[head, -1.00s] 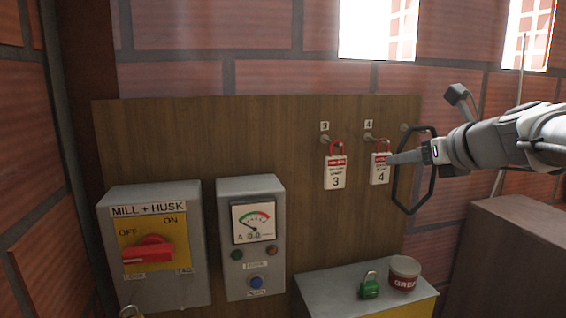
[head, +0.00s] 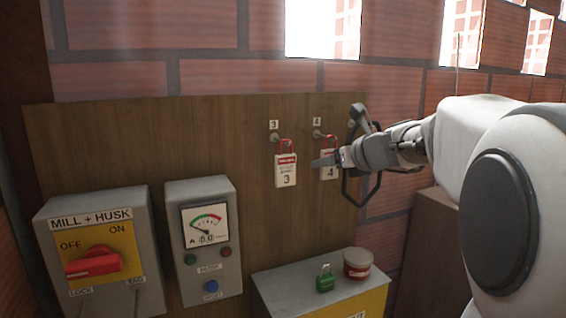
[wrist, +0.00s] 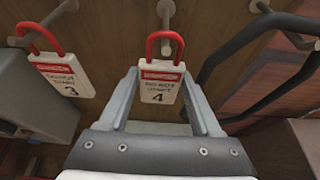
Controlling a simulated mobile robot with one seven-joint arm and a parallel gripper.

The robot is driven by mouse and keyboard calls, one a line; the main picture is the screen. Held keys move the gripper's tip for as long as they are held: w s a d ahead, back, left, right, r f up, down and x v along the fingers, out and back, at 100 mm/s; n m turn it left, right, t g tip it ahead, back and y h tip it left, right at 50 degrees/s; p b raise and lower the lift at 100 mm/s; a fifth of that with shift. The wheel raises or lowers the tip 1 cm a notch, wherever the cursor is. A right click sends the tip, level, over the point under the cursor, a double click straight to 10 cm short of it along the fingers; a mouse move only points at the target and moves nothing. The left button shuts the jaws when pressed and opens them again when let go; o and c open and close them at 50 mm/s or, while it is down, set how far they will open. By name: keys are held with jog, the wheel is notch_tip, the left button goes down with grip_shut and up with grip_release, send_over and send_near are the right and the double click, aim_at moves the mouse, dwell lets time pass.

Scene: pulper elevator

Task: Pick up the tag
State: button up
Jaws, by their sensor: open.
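Two white tags with red headers and red shackles hang from pegs on a wooden board. Tag 3 (head: 286,172) hangs at the left; it also shows in the wrist view (wrist: 62,78). Tag 4 (head: 328,172) hangs right of it, partly hidden by my gripper (head: 324,163) in the head view. In the wrist view, tag 4 (wrist: 160,86) is between the two open fingers of my gripper (wrist: 160,80), with a gap on each side. Its red shackle is still looped over its peg.
A black bar handle (wrist: 250,45) is close to the right of my gripper. A switch box (head: 95,250) and a meter box (head: 205,245) are on the board at left. Below, a yellow-fronted box (head: 300,285) bears a green padlock (head: 325,279) and a red tub (head: 357,264).

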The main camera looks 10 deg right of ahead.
jog(key=c, duration=1)
jog(key=shift+r, duration=0.15)
